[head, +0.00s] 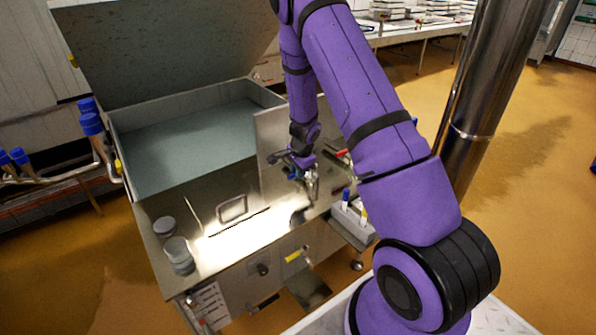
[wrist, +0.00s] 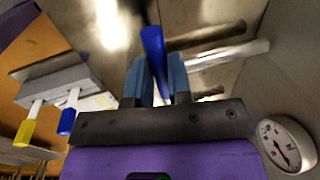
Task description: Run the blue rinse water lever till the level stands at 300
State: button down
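The blue lever (wrist: 152,45) stands between the two fingers of my gripper (wrist: 158,78) in the wrist view. The gap between the fingers is narrow and the blue handle appears to fill it, so the gripper looks shut on the lever. In the head view my gripper (head: 312,183) is low over the right end of the steel vat bench, and I cannot make out the blue lever there. A round white dial (wrist: 286,146) with a dark needle is at the lower right of the wrist view. Its figures are too small to read.
The open vat (head: 190,150) has its lid (head: 165,45) raised. A red handle (head: 342,153) lies beyond my gripper. A small grey holder (head: 352,222) with blue and yellow handles stands at the bench's right. Grey cups (head: 178,252) stand at the front left corner.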

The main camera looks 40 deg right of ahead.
jog(key=shift+s, duration=0.15)
jog(key=s+d+n+g+y, duration=0.2)
jog(key=s+d+n, duration=0.4)
jog(key=n, duration=1.1)
jog(key=shift+s+d, duration=0.15)
jog(key=shift+d, duration=0.45)
jog(key=c, duration=1.1)
grip_release()
jog(key=shift+o, duration=0.2)
notch_tip(320, 180, up, 11)
jog(key=d, duration=0.2)
jog(key=shift+f, duration=0.2)
